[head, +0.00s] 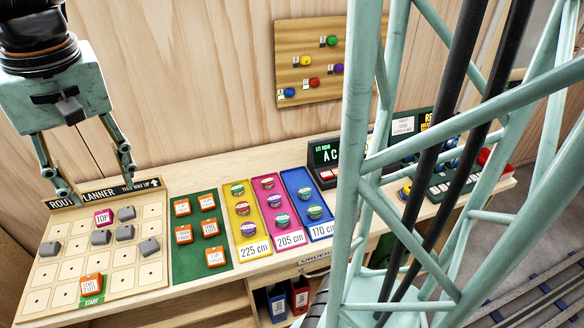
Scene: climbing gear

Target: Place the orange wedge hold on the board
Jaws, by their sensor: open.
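Several orange tiles sit on the green tray (201,274): top left (182,206), top right (207,201), middle left (184,234), middle right (210,227) and bottom right (215,256). Their labels are too small to read surely, so I cannot tell which is the wedge hold. The route planner board (60,272) lies left of the tray, with a grid of pale squares. Another orange tile (92,287) sits on it just above the green start mark. My gripper (98,184) is open and empty, fingers down, above the board's back edge.
The board also bears a pink top tile (103,217) and several grey blocks (149,247). Yellow (242,190), pink (263,184) and blue (293,177) trays hold round pieces. A display (328,154) stands further right. A pale green lattice frame hides part of the right side.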

